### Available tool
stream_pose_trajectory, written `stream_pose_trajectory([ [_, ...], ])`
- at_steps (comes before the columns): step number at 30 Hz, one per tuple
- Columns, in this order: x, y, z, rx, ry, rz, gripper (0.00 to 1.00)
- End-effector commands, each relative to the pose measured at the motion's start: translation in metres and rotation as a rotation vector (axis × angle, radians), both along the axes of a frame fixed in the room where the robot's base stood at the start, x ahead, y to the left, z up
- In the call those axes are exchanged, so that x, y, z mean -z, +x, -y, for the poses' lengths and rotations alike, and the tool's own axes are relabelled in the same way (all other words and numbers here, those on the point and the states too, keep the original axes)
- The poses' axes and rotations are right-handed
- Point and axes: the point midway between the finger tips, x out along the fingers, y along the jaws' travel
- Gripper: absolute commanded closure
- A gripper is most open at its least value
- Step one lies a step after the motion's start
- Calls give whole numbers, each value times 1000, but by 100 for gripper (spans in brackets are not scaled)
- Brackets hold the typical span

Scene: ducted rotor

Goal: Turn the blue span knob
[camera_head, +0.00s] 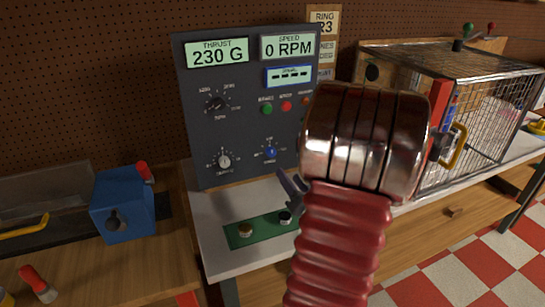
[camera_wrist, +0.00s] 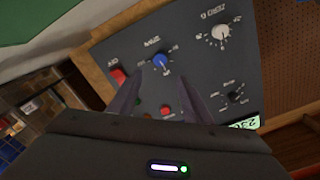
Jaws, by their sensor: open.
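The blue span knob (camera_head: 270,152) sits low on the dark control panel (camera_head: 195,120), right of a white knob (camera_head: 224,161). In the wrist view the blue knob (camera_wrist: 160,61) lies ahead of my fingers, between their lines and a little beyond the tips. My gripper (camera_wrist: 158,82) is open and empty, with its two fingers apart and not visibly touching the knob. In the head view my arm hides most of the gripper; only a finger shows below the panel's lower right part. My arm also covers the panel's right lower side.
A black selector knob (camera_head: 217,103) and small green (camera_head: 267,108) and red (camera_head: 286,106) buttons are on the panel. A red button (camera_wrist: 119,75) is left of the blue knob in the wrist view. A wire cage (camera_head: 480,110) stands right, a blue box (camera_head: 122,204) left.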

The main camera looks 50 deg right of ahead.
Motion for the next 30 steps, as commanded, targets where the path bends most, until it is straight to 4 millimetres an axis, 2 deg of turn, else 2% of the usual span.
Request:
stream_pose_trajectory([
  [8, 0, 21, 11, -3, -1, -1, 55],
  [24, 0, 93, 53, -4, 0, -1, 55],
  [30, 0, 112, 65, -3, 0, 0, 55],
])
